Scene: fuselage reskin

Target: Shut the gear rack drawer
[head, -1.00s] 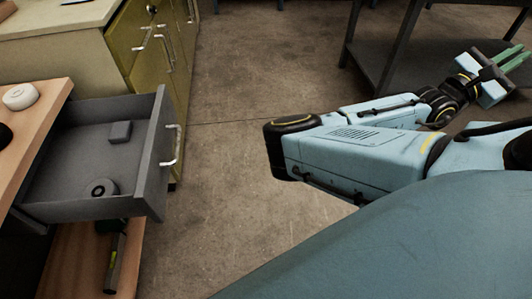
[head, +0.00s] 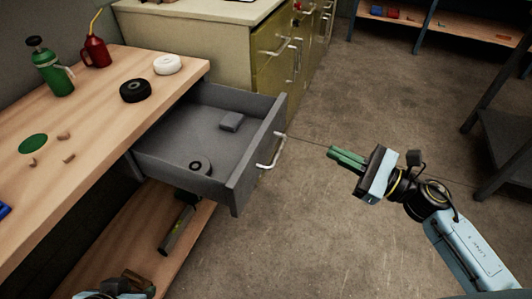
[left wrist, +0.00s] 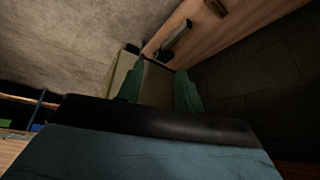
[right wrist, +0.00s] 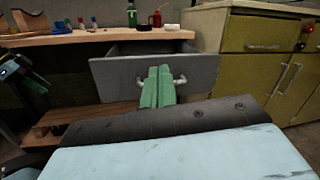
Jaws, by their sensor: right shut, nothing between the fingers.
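The grey drawer (head: 238,185) stands pulled out from under the wooden workbench, with a pale metal handle (head: 272,152) on its front. Inside lie a small grey block (head: 231,121) and a dark ring-shaped part (head: 200,166). My right gripper (head: 346,158) is shut and empty, to the right of the handle and apart from it, pointing at the drawer front. In the right wrist view its green fingers (right wrist: 158,84) overlap the handle's middle. My left gripper (left wrist: 160,88) shows fingers apart in the left wrist view; in the head view it is mostly cut off at bottom left.
The workbench (head: 100,150) carries a green bottle (head: 52,72), a red oil can (head: 96,52), a black ring (head: 135,91) and a white ring (head: 166,64). A lower shelf (head: 165,270) is under the drawer. A yellow-green cabinet (head: 275,65) stands behind. The floor right of the drawer is clear.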

